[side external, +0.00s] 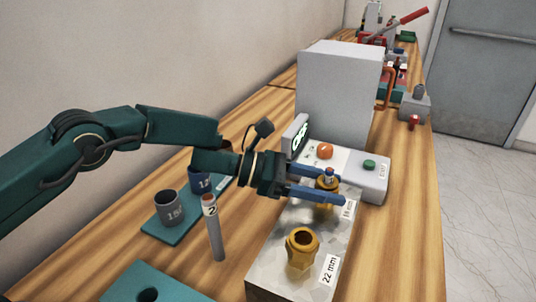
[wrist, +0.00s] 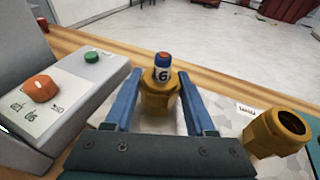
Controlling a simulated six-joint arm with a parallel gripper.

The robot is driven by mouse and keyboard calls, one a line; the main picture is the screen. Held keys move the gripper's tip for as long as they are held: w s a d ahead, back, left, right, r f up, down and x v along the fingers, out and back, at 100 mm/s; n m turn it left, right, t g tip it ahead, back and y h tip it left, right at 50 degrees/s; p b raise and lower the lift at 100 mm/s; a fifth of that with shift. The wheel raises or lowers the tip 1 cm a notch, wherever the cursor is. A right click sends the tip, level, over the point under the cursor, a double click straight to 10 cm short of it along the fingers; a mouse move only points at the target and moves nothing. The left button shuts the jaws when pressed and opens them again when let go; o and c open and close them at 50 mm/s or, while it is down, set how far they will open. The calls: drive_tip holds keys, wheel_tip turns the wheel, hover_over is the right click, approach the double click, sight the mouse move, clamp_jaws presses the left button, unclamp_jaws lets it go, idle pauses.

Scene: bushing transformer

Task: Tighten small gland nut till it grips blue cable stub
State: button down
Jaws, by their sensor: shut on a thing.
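The small brass gland nut (wrist: 158,100) stands upright between the two blue fingers of my gripper (wrist: 159,80). In the side view the small gland nut (side external: 327,185) is partly hidden by the fingers of my gripper (side external: 334,187), which are shut on it from both sides. The threads below the nut are hidden.
A larger open brass gland (side external: 301,250) labelled 22 mm stands on the same metal block. A control box (side external: 340,95) with orange and green buttons is behind. A grey "2" cable stub (side external: 214,230) and a teal tray with cups (side external: 165,232) are left.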

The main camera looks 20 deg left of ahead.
drive_tip(key=shift+r+m+g, duration=0.1)
drive_tip(key=shift+m+g, duration=0.3)
drive_tip(key=shift+g, duration=0.1)
idle(0.3)
drive_tip(key=shift+d+m+g+h, duration=0.1)
drive_tip(key=shift+m+g+h, duration=0.3)
drive_tip(key=shift+m+g, duration=0.25)
drive_tip(key=shift+g, duration=0.35)
unclamp_jaws()
drive_tip(key=shift+a, duration=0.2)
drive_tip(key=shift+v, duration=2.9)
